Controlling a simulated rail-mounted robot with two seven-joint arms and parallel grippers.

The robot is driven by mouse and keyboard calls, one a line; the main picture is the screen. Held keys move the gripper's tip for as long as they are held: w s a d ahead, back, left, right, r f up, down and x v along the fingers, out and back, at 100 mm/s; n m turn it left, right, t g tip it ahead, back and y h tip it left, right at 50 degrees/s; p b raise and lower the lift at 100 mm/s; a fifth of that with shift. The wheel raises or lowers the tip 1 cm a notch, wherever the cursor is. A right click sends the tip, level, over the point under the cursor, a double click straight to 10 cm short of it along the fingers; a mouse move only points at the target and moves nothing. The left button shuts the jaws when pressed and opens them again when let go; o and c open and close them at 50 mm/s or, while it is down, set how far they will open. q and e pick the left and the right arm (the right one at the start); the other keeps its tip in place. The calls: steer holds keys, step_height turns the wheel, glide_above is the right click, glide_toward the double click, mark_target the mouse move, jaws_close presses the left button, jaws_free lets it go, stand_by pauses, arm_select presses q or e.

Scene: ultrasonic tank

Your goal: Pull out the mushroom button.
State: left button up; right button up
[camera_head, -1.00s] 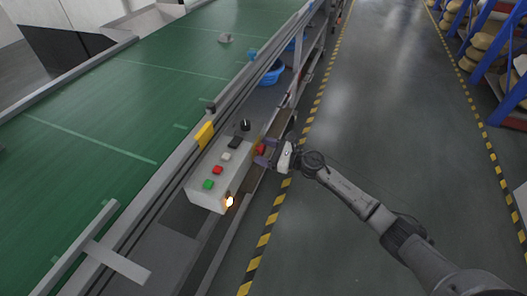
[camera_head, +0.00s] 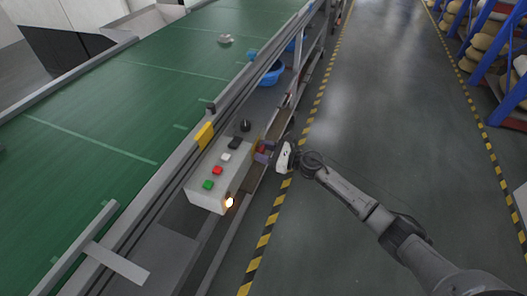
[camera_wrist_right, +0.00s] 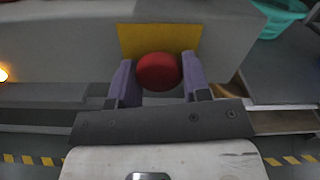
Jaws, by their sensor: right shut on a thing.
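The red mushroom button (camera_wrist_right: 158,72) sits on a yellow plate (camera_wrist_right: 135,38) on the side of the grey control box (camera_head: 202,190). In the head view the button (camera_head: 261,149) is partly covered by my fingers. My right gripper (camera_wrist_right: 157,78) has its two purple fingers on either side of the button and is shut on it. In the head view the right gripper (camera_head: 264,152) reaches the box's right side from the aisle. My left gripper is not in view.
The box top has green (camera_head: 208,185), red (camera_head: 217,170) and white (camera_head: 226,157) buttons and dark controls. An orange lamp (camera_head: 229,202) glows on its near corner. A green conveyor (camera_head: 130,100) lies left. The aisle floor (camera_head: 370,110) is clear.

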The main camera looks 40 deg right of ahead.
steer(key=shift+c, duration=0.9)
steer(key=shift+s+d+f+b, duration=0.1)
steer(key=shift+s+d+b, duration=0.15)
steer(key=shift+s+b, duration=0.2)
steer(key=shift+r, duration=0.2)
steer(key=o, duration=1.3)
steer(key=shift+s+d+f, duration=0.1)
steer(key=shift+s, duration=0.1)
steer(key=shift+w, duration=0.1)
steer(key=shift+p+v, duration=0.8)
steer(key=shift+v, duration=6.05)
